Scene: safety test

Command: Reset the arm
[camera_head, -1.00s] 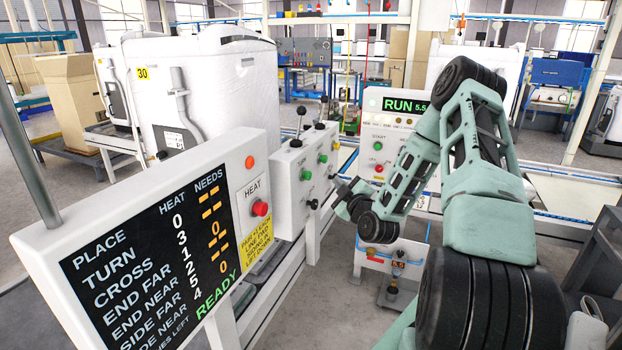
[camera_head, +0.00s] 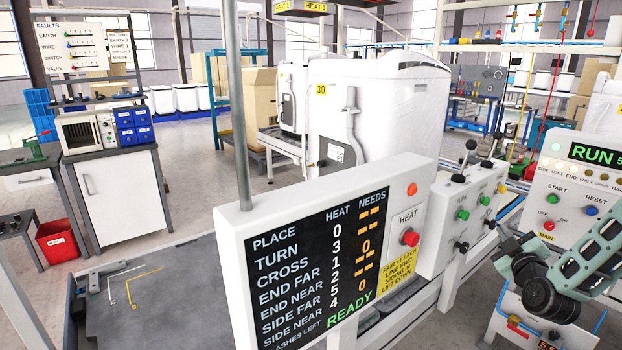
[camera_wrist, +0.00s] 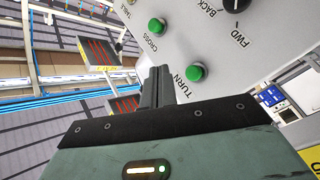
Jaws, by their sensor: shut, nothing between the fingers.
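My green arm enters the head view at the right edge, with a dark rounded joint. My gripper (camera_head: 503,233) is just right of the white lever box (camera_head: 452,215), partly hidden by its own wrist. In the wrist view my gripper (camera_wrist: 156,84) has its two dark fingers together, with nothing between them. Close ahead is a white panel (camera_wrist: 232,62) with green buttons labelled CROSS (camera_wrist: 157,26) and TURN (camera_wrist: 195,72), and a black knob marked FWD and BACK. I cannot tell whether the fingertips touch the panel.
A white HEAT display board (camera_head: 228,225) reads READY and has a red button (camera_head: 410,238). A white RUN console (camera_head: 570,200) stands at right. A large white machine (camera_head: 375,110) is behind. A grey table (camera_head: 150,300) lies front left, with a workbench (camera_head: 115,190) and red bin (camera_head: 56,240) beyond.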

